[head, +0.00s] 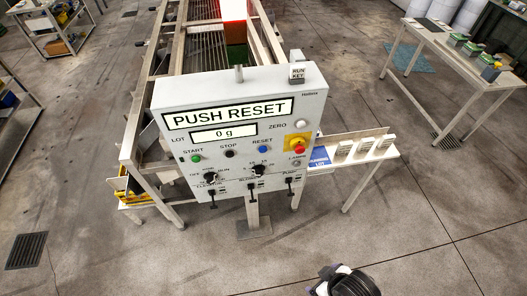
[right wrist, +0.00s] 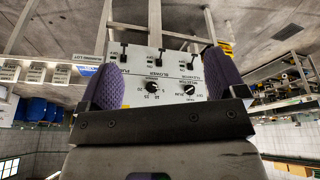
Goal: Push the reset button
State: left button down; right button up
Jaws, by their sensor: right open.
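The control box (head: 240,128) is a pale panel whose display reads "PUSH RESET", with "0 g" below. The reset button (head: 262,149) is a small blue round button under the label RESET, right of the black stop button (head: 230,153) and the green start button (head: 196,158). My right gripper (head: 343,281) is at the bottom of the head view, well apart from the box. In the right wrist view its two purple-padded fingers (right wrist: 163,68) are spread and empty. The box's lower part (right wrist: 170,88) shows upside down between them; the reset button is hidden there. My left gripper is not in view.
A red emergency stop (head: 299,149) on a yellow plate sits right of the reset button. Black knobs (head: 258,170) and small levers are lower on the panel. A side shelf (head: 360,152) extends right. Open floor (head: 400,230) lies in front of the box.

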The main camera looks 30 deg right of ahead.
grip_shut()
dwell(0.7)
dwell(0.8)
